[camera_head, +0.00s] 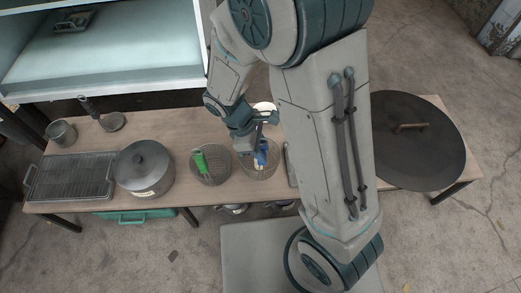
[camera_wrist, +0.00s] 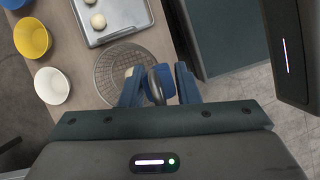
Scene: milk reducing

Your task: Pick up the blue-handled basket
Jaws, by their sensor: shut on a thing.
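The blue-handled basket (camera_head: 262,172) is a round wire-mesh basket on the wooden table, right of the green-handled basket (camera_head: 214,175). Its blue handle (camera_head: 262,153) stands up toward my gripper. My gripper (camera_head: 257,142) reaches down from above and is shut on the blue handle. In the wrist view, the gripper (camera_wrist: 158,88) has its two blue fingers on either side of the blue handle (camera_wrist: 165,78). The round mesh basket (camera_wrist: 112,66) shows just beyond them. I cannot tell whether the basket touches the table.
A lidded pot (camera_head: 145,168) and a wire rack (camera_head: 68,178) stand to the left. A large dark lidded pan (camera_head: 418,150) is at the right. A tray (camera_wrist: 118,18), a yellow bowl (camera_wrist: 32,38) and a white bowl (camera_wrist: 52,86) lie near the basket.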

